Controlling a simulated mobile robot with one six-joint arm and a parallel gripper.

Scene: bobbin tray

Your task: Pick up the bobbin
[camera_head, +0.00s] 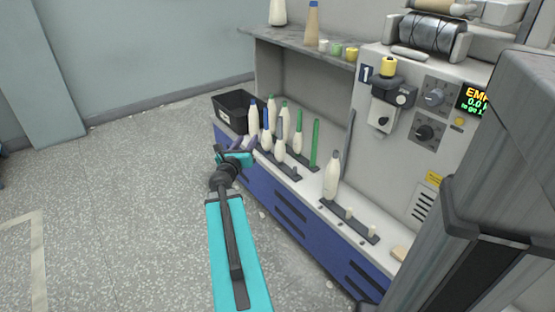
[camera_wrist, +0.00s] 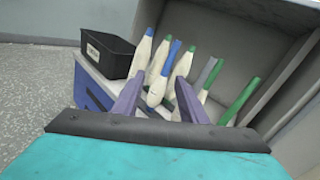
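Several pale bobbins with blue, green or grey tops stand upright in rows on pegs on the machine's ledge. A blue-topped bobbin (camera_head: 267,142) is nearest my gripper in the head view. In the wrist view, a blue-topped bobbin (camera_wrist: 158,86) shows between the two fingers, beyond their tips. My gripper (camera_head: 245,145) is left of the bobbins, its two purple-grey fingers apart. The fingers also show spread and empty in the wrist view (camera_wrist: 160,77). A separate bobbin with a grey top (camera_head: 331,177) stands on the front peg rail. The frames do not show which bobbin is meant.
A black bin (camera_head: 236,110) stands at the ledge's left end, close to the bobbins. A bare green tube (camera_head: 314,145) stands on their right. A shelf (camera_head: 300,40) overhangs the ledge. The machine panel (camera_head: 400,110) rises on the right. The speckled floor (camera_head: 120,200) at left is clear.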

